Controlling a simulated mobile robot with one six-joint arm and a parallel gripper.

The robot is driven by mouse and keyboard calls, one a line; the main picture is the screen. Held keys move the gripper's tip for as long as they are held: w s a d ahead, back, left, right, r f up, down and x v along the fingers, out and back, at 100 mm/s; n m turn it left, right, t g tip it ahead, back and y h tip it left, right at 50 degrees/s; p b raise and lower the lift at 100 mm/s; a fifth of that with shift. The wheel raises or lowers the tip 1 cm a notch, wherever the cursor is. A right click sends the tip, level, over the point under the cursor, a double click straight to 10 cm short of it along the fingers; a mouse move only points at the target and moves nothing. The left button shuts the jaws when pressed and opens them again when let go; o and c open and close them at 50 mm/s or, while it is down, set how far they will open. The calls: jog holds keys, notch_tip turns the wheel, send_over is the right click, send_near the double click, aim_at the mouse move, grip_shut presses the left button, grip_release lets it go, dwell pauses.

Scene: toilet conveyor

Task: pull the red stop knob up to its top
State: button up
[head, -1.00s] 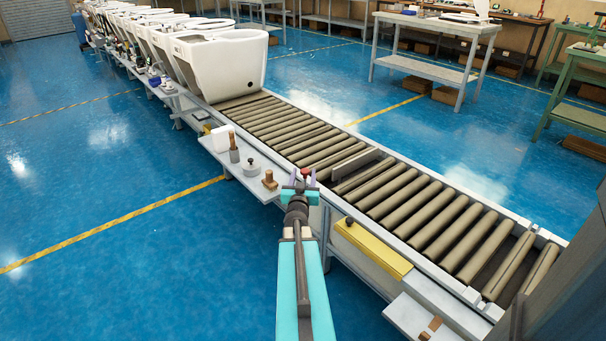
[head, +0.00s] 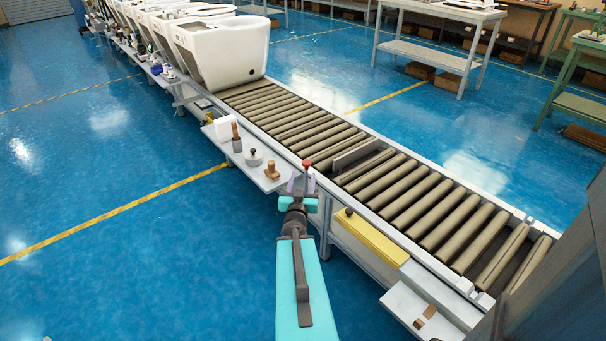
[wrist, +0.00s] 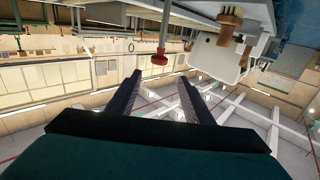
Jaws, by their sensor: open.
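The red stop knob (head: 307,163) stands by the near edge of the roller conveyor, just above and between my gripper's tips in the head view. No touch between fingers and knob shows.
A grey side shelf (head: 222,139) left of the gripper carries a wooden-handled tool (head: 236,137), a round white piece (head: 253,159) and a wooden stamp-like piece (head: 272,171). The roller conveyor (head: 300,128) runs behind, with a white toilet (head: 222,50) farther up. A yellow panel (head: 370,238) is at right.

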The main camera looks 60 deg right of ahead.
jog(key=shift+p+v, duration=2.25)
jog(key=shift+p, duration=1.15)
jog(key=shift+w, duration=0.1)
jog(key=shift+w+a, duration=0.1)
